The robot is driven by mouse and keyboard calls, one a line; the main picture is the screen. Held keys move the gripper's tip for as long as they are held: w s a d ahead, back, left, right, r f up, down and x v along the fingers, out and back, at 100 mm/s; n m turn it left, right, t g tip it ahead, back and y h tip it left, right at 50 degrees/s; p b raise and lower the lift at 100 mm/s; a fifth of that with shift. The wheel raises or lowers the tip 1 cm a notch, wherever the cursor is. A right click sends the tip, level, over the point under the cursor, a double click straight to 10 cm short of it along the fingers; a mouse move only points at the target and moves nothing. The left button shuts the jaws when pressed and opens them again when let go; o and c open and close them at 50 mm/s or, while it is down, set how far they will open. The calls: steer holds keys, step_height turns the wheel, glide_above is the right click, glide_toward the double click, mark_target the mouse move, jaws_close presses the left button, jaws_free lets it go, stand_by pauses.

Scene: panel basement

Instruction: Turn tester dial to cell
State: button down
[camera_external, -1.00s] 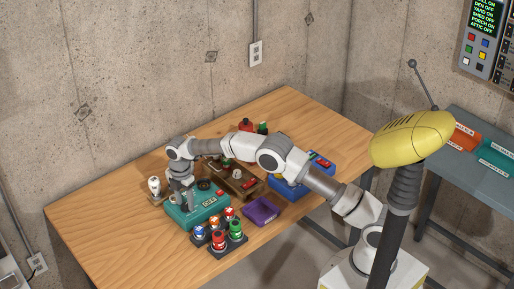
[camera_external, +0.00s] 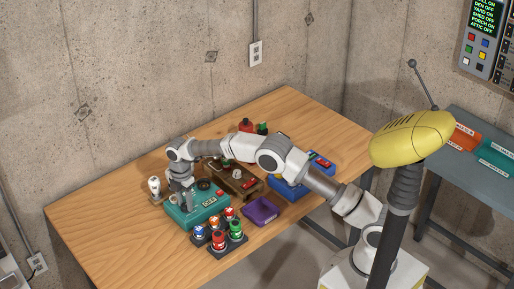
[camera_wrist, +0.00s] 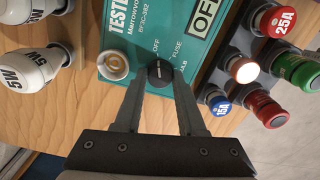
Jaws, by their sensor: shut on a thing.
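The teal tester (camera_external: 207,215) sits on the wooden table, under my gripper. In the wrist view its teal face (camera_wrist: 135,40) shows the words TESTER, OFF and FUSE, and a display reading OFF. The black dial (camera_wrist: 160,73) has a light mark on it; part of the label below it is hidden by my gripper. My gripper (camera_wrist: 160,85) is shut on the dial, one finger on each side. In the external view my gripper (camera_external: 188,204) points down onto the tester and hides the dial.
A rack of coloured fuses (camera_external: 219,238) stands close in front of the tester. White bulbs (camera_external: 154,184) stand to its left. A purple tray (camera_external: 262,212), a brown unit (camera_external: 240,184) and a blue box (camera_external: 287,188) lie to the right. The table's left end is clear.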

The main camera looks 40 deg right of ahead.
steer(key=m, duration=0.7)
steer(key=shift+m, duration=0.4)
steer(key=m, duration=0.3)
steer(key=shift+m, duration=0.3)
steer(key=m, duration=0.3)
steer(key=shift+m, duration=0.3)
steer(key=m, duration=0.5)
steer(key=shift+p, duration=0.3)
steer(key=m, duration=0.5)
steer(key=shift+m, duration=0.5)
